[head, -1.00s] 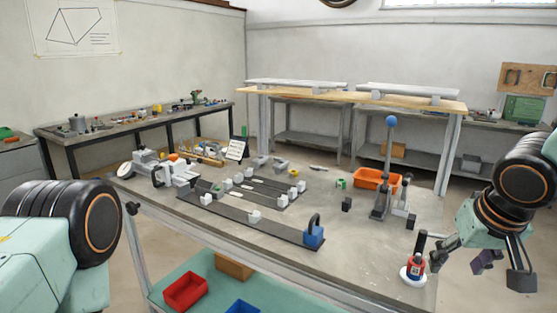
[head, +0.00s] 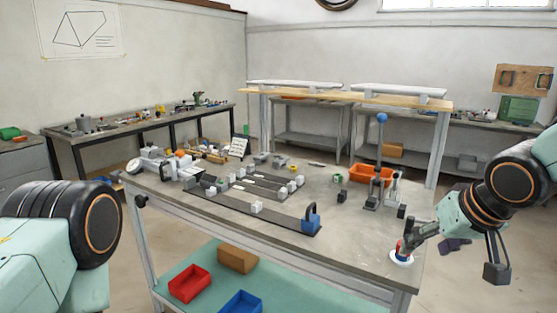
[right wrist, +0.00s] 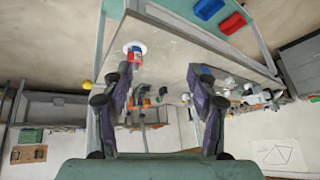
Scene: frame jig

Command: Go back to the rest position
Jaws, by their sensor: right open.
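My right gripper (head: 452,252) is at the right of the head view, near the bench's right front corner. Its jaws are apart and nothing is seen between them. One finger overlaps a small red and blue item on a white round base (head: 401,258); I cannot tell whether they touch. In the right wrist view the two purple-padded fingers (right wrist: 160,80) are spread, and the red and blue item (right wrist: 134,52) shows beyond the left finger's tip. Of my left arm only a link and a black joint show at the left; its gripper is out of view.
The bench (head: 345,256) carries a dark jig with a blue clamp (head: 311,222), an orange bin (head: 372,173) and a blue-topped stand (head: 382,119). A red bin (head: 189,284) and a blue bin (head: 241,303) are on the lower shelf. Floor is clear right of the bench.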

